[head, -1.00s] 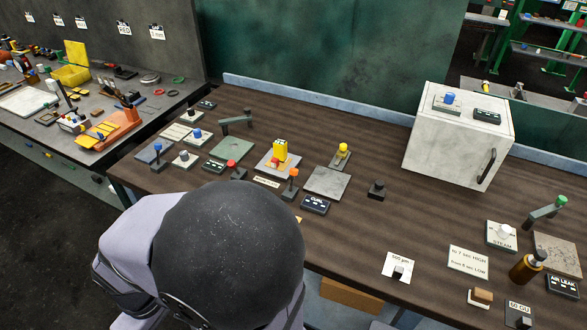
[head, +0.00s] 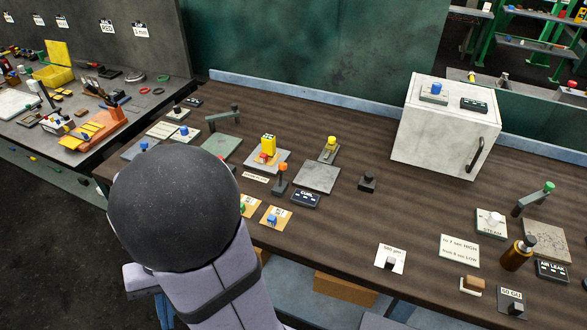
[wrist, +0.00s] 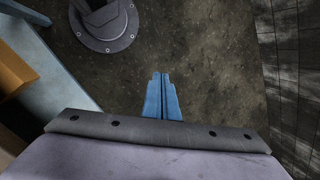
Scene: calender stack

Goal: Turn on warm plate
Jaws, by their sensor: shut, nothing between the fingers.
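No plate in the head view carries a label I can read as warm plate. A flat grey plate (head: 317,178) and a greenish plate (head: 222,148) lie mid-bench, and a speckled plate (head: 547,240) lies at the right. A white box (head: 445,140) at the back right has a blue knob (head: 436,88) and a dark display (head: 476,104) on top. In the wrist view my gripper (wrist: 160,76) has its blue fingers together, empty, over the dark floor and touching nothing. In the head view my arm hides part of the bench's left front.
An orange-topped lever (head: 282,172), a yellow-topped control (head: 331,146) and a black knob (head: 367,182) stand mid-bench. A green-tipped lever (head: 535,199) and an amber bottle (head: 517,255) stand at the right. The bench (head: 400,215) has clear wood around the black knob.

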